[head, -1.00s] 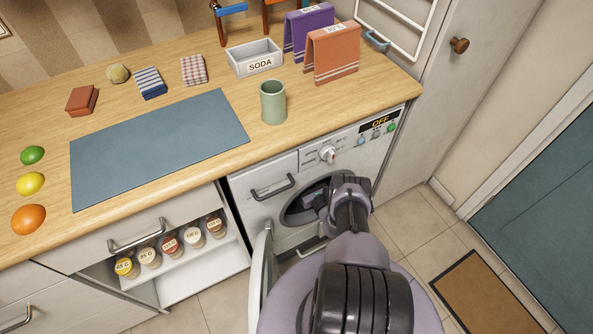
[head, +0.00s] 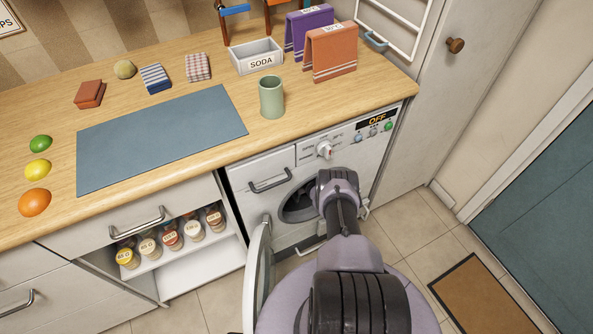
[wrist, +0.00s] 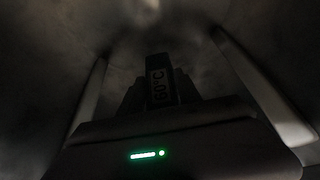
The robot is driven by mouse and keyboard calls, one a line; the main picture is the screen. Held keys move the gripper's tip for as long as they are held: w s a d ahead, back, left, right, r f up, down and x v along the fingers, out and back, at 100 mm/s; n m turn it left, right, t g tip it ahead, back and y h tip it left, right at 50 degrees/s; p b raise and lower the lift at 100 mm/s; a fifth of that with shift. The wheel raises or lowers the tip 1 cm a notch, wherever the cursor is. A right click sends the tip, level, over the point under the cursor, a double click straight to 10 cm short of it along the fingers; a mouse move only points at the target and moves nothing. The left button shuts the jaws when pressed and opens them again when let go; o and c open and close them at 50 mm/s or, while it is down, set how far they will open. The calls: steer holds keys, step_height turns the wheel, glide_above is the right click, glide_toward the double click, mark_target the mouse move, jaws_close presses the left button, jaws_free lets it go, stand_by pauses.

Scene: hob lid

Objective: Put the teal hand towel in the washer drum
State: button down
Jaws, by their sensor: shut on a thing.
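The washer (head: 285,225) stands under the counter with its round door (head: 258,280) swung open to the left. My arm reaches into the dark drum opening (head: 297,207), and my gripper is hidden from the head view. In the wrist view, my gripper (wrist: 160,106) is inside the dim drum, shut on a dark folded thing with a 60°C tag, which I take to be the teal hand towel (wrist: 158,83). Its colour cannot be told in this light. Whether it touches the drum wall cannot be told.
An orange towel (head: 331,55) and a purple towel (head: 305,28) stand on the counter beside the soda box (head: 257,56). A green cup (head: 272,98) is near the counter edge above the washer.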

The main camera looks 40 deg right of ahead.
steer(key=shift+a, duration=0.1)
steer(key=c, duration=0.8)
jaws_free()
steer(key=shift+f, duration=0.1)
steer(key=shift+c, duration=0.2)
steer(key=p+v, duration=0.7)
steer(key=v, duration=0.5)
steer(key=shift+s, duration=0.1)
